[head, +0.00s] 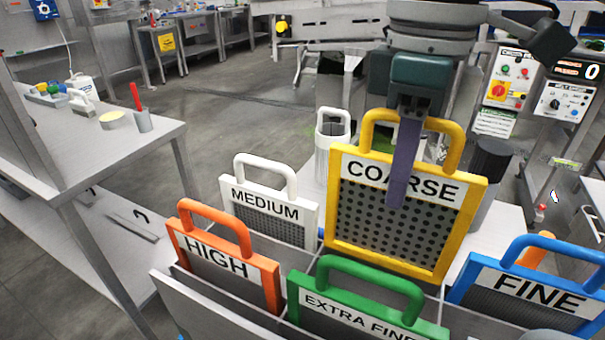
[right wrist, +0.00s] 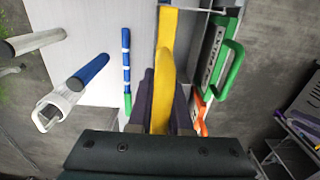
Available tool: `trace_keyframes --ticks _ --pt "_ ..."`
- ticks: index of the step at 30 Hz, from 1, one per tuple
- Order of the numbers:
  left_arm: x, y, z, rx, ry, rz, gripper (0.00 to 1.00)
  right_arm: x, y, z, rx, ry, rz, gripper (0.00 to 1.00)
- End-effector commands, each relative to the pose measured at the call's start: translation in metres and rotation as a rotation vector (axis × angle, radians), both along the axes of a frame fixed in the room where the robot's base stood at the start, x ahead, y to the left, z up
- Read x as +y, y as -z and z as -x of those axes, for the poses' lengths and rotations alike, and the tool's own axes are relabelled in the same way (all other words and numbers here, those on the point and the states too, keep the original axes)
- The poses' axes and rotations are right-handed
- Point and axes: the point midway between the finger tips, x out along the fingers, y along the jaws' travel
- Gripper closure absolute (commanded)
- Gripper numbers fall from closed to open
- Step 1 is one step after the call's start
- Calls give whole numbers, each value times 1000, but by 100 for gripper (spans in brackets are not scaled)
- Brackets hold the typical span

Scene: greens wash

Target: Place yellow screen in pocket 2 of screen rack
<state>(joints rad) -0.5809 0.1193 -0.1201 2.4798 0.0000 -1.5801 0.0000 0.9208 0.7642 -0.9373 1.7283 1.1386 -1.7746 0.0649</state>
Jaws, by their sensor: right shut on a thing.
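The yellow screen (head: 362,218), labelled COARSE, is upright and slightly tilted in the head view. My right gripper (head: 404,165) is shut on it at the handle, with one purple finger lying across its front. In the right wrist view the yellow screen (right wrist: 167,35) runs up between the fingers. The grey screen rack (head: 215,305) is below. The yellow screen is over its rear middle part; I cannot tell whether its lower edge is inside a pocket. No pocket numbers show. My left gripper is not in view.
The rack area holds a white MEDIUM screen (head: 268,222), an orange HIGH screen (head: 225,262), a green EXTRA FINE screen (head: 355,310) and a blue FINE screen (head: 525,290), close around the yellow one. A white cylinder (head: 330,150) stands behind. A side table (head: 90,140) is left.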

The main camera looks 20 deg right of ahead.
Motion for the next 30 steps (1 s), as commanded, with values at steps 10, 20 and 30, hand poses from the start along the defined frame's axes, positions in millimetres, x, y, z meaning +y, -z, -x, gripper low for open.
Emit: trace_keyframes --ticks 10,20,30 --pt "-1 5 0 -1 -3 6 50 0 52 0 -1 -1 1 100" --pt "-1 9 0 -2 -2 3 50 0 90 0 -1 -1 0 100" --pt "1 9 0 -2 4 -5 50 0 93 0 -1 -1 0 82"
